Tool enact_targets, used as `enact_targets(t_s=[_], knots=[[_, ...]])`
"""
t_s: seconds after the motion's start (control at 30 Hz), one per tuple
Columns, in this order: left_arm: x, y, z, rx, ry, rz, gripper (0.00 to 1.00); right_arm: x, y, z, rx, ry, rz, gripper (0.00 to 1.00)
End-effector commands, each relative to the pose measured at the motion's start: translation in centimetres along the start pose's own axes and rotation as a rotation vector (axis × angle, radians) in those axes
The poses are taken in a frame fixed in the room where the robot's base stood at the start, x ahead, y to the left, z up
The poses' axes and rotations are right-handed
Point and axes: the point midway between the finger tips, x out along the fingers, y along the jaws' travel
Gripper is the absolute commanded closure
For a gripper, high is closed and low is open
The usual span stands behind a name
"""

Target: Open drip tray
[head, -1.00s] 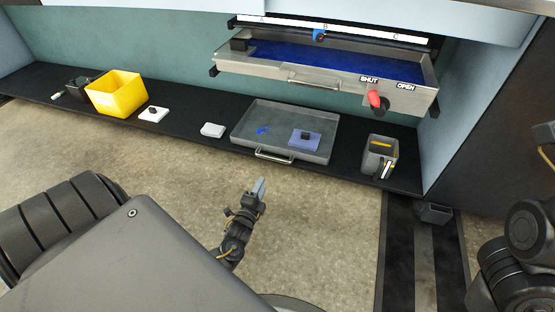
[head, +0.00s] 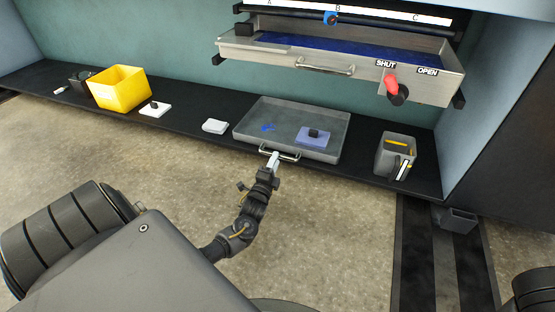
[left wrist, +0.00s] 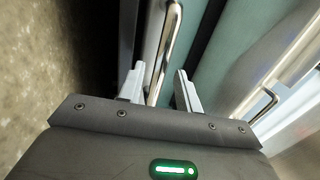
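A grey drip tray (head: 245,128) with a metal bar handle (head: 284,155) at its front lies on the black lower shelf. My left gripper (head: 273,160) is at the left part of this handle. In the left wrist view, my left gripper (left wrist: 158,78) is open, and the handle (left wrist: 172,35) runs lengthwise between its two fingers, with space beside it. Whether a finger touches the bar I cannot tell. My right gripper is out of view.
A metal upper tray (head: 445,88) with its own handle and a red lever (head: 391,85) hangs above. A blue block (head: 316,138) sits in the lower tray. A grey bin (head: 395,155) stands right of it; a white pad (head: 215,126) and yellow bin (head: 120,88) lie left.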

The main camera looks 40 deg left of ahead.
Motion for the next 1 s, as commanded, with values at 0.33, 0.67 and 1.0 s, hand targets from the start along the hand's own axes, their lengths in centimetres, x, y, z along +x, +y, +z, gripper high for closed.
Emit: enact_targets(t_s=[0.33, 0.67, 1.0], knots=[[3.2, 0.1, 0.0, 0.0, -0.001, -0.001, 0.66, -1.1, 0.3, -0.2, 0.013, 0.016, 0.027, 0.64], [3.2, 0.0, 0.0, -0.001, 0.0, 0.001, 0.75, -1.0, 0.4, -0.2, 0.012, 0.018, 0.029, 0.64], [3.2, 0.0, 0.0, -0.001, 0.0, 0.001, 1.0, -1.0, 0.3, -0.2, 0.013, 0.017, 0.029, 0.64]])
